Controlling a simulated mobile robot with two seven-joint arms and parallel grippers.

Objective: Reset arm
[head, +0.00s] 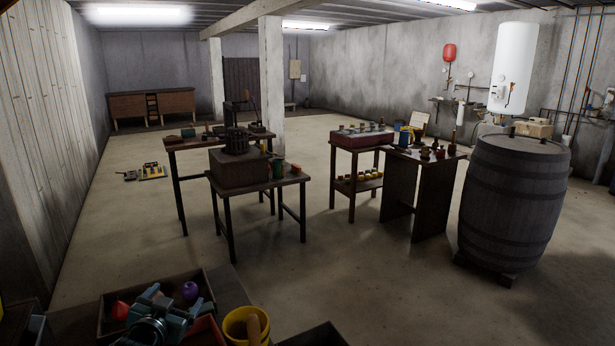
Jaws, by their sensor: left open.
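My left gripper (171,301) is at the bottom left of the head view, low in the picture. Its teal fingers stand apart, and I see nothing between them. It appears over or in front of a wooden box (205,281) with red and purple items; I cannot tell whether it touches anything. My right gripper is not in view. I cannot make out a beam scale for certain.
A yellow bucket (262,322) stands right of the box. Ahead are a small table (291,180) with a dark block, another cluttered table (195,142), a dark stand (432,190) and a large barrel (515,200). Floor (350,260) between is clear.

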